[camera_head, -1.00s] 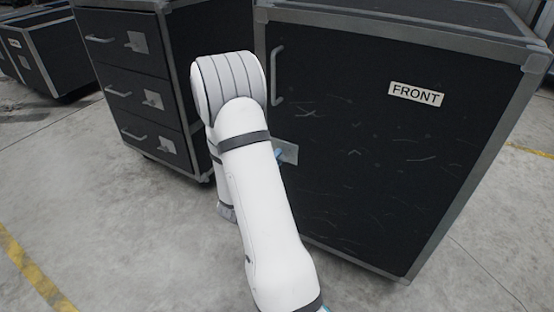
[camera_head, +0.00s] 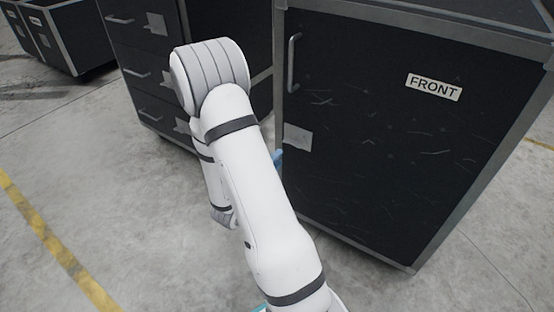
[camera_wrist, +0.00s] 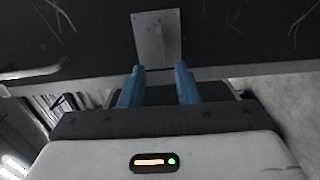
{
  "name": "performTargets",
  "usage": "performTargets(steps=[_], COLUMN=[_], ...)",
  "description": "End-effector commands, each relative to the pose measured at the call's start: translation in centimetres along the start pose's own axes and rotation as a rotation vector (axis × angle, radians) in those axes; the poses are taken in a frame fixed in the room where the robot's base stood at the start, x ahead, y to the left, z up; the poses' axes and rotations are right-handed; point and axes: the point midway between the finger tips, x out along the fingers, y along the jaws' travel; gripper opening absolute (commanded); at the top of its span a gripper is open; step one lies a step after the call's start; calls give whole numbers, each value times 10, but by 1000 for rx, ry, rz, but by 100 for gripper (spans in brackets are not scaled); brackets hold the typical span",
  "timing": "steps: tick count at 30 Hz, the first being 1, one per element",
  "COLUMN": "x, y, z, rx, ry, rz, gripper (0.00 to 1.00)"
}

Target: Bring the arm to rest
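My arm stretches up the middle of the head view, white with dark bands, bent at a grey-ribbed joint. In the wrist view my gripper (camera_wrist: 159,88) shows two blue fingers standing apart with a gap between them. I see nothing held in that gap. Beyond the fingers is the dark face of a case with a pale square plate (camera_wrist: 157,37). In the head view my arm hides most of the gripper; only a bit of blue shows beside the arm, near the front of the large black case (camera_head: 370,150). I cannot tell whether the fingers touch the case.
The large case has a FRONT label (camera_head: 433,87), a vertical handle (camera_head: 292,62) and a pale plate (camera_head: 298,137). A black drawer case (camera_head: 140,45) stands to its left, and another case (camera_head: 70,35) farther back. Grey floor with a yellow line (camera_head: 60,250) is open at left.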

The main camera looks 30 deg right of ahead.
Motion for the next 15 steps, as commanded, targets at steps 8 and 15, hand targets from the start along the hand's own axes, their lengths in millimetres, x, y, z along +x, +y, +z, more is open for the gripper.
performTargets(steps=[8, 15], x=[0, 0], y=[0, 54], z=[0, 18], rx=[0, -22], ry=[0, -113], rz=[0, -17], gripper=[29, 29])
